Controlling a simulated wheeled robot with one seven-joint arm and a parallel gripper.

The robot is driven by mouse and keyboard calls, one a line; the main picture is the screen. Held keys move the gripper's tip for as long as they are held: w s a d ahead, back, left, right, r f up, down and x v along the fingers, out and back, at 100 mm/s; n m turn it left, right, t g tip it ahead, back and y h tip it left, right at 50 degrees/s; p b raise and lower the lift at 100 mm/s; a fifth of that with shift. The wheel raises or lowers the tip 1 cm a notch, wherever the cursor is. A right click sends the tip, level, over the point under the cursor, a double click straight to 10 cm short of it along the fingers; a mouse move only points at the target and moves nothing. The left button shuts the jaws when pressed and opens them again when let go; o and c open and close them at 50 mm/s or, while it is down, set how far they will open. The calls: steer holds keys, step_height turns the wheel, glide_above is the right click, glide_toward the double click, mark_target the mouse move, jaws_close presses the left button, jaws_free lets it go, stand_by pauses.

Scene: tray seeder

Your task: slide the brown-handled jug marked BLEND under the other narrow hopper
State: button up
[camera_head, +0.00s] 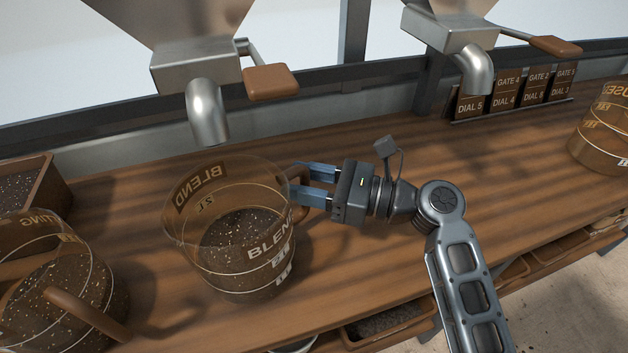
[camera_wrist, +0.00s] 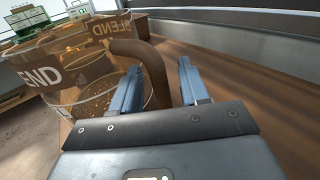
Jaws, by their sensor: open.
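The jug marked BLEND (camera_head: 235,275) stands upright on the wooden bench, clear-walled and partly filled with dark speckled mix. It is in front of and just below the left hopper's spout (camera_head: 207,112). Its brown handle (camera_wrist: 150,68) points right, toward my gripper (camera_head: 308,185). My gripper is open, its blue fingers at the handle; in the wrist view the handle passes between the fingers (camera_wrist: 158,85). I cannot tell whether either finger touches it. The other hopper (camera_head: 450,32), with its spout (camera_head: 476,72), is at the upper right, and the bench below it is clear.
Another jug (camera_head: 95,270) with a brown handle stands at the left, near a wooden box of mix (camera_head: 40,195). A further jug (camera_head: 600,140) stands at the far right. Dial and gate cards (camera_head: 515,90) stand at the back. The bench's middle right is free apart from my arm.

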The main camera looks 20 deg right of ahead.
jaws_close()
stand_by(0.3)
stand_by(0.3)
